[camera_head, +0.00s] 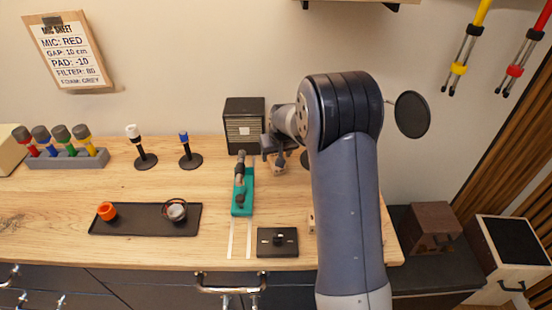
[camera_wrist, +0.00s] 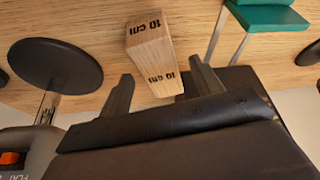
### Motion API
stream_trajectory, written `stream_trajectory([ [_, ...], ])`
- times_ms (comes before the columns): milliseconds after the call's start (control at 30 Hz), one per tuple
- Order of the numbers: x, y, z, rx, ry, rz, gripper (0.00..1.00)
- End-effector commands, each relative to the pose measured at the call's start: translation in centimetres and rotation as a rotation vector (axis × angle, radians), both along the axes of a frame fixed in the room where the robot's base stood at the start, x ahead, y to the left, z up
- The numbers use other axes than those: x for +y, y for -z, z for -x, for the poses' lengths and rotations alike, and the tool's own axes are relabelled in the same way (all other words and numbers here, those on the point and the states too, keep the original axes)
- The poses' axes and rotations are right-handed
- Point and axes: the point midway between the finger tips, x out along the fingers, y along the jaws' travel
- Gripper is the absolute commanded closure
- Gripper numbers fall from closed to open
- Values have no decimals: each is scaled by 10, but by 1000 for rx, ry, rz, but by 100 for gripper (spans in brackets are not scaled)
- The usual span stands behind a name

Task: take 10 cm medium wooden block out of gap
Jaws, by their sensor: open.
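The wooden block (camera_wrist: 152,60), pale and marked "10 cm" on two faces, shows in the wrist view over the wooden table. My gripper (camera_wrist: 161,72) is open, with one dark finger on each side of the block's near end; I cannot tell whether they touch it. In the head view my gripper (camera_head: 275,152) is just right of a small dark amp cabinet (camera_head: 244,130). The block is not clear there, hidden by the arm and gripper. A teal stand (camera_head: 243,205) with a microphone (camera_head: 240,168) lies in front of the cabinet.
Two pale strips (camera_head: 240,240) run along the table. A small black box (camera_head: 277,243) sits at the front. Upright mics stand in a grey rack (camera_head: 65,160) at the left.

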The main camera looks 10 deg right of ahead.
Motion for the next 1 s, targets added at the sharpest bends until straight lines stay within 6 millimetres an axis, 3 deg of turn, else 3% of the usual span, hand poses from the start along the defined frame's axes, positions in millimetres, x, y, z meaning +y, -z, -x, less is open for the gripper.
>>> stream_trajectory([
  [233,0,20,-9,0,0,0,38],
  [1000,0,25,-9,0,0,0,38],
])
